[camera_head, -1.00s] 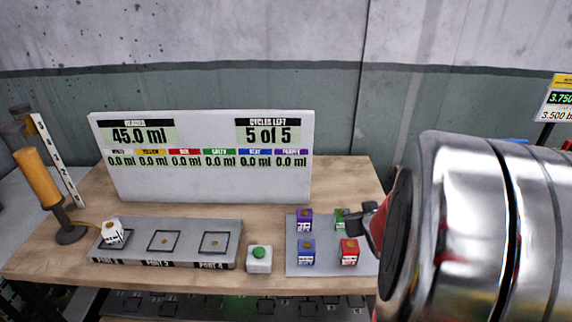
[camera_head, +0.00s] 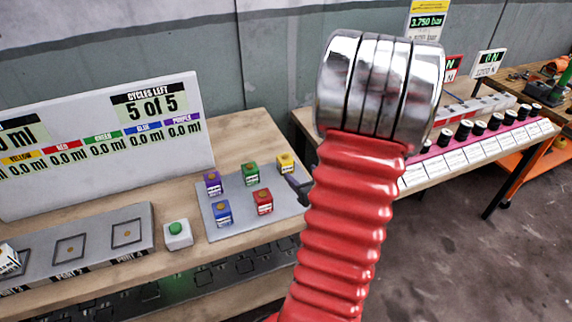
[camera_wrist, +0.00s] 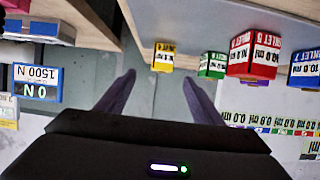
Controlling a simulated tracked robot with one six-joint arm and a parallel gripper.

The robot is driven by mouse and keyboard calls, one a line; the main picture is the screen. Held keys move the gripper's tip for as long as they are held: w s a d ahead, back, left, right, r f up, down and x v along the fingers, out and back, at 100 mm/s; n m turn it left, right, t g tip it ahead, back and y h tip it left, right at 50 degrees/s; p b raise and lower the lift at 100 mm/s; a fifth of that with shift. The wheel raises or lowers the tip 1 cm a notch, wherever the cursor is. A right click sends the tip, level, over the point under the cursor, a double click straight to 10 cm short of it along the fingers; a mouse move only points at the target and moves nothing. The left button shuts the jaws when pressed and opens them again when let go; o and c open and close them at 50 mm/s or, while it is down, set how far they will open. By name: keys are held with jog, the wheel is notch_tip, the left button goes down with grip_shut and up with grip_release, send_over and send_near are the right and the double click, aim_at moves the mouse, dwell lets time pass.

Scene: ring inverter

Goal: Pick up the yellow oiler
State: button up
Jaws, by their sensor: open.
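The yellow oiler (camera_head: 285,163) is a small yellow cube with a white label at the back right corner of a grey tray (camera_head: 233,225) on the wooden bench. It also shows in the wrist view (camera_wrist: 164,58), which appears upside down, just beyond and between my fingertips. My gripper (camera_wrist: 158,78) is open, with nothing between its fingers. In the head view my red and chrome arm hides most of the gripper; a dark finger shows just right of the tray.
On the tray are purple (camera_head: 213,183), green (camera_head: 250,173), blue (camera_head: 222,213) and red (camera_head: 263,202) oilers. A green button box (camera_head: 177,234) stands left of it, beside a ported panel (camera_head: 98,240). A display board (camera_head: 110,150) rises behind. Another bench stands right.

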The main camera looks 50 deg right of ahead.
aim_at(289, 164)
jog(key=shift+x, duration=4.3)
jog(key=shift+w, duration=0.15)
jog(key=shift+a+x, duration=0.1)
jog(key=shift+x, duration=1.15)
jog(key=shift+a+x, duration=0.15)
jog(key=shift+x, duration=1.1)
jog(key=shift+f, duration=0.1)
jog(key=shift+c, duration=0.2)
jog(key=c, duration=1.2)
jog(key=shift+o, duration=0.2)
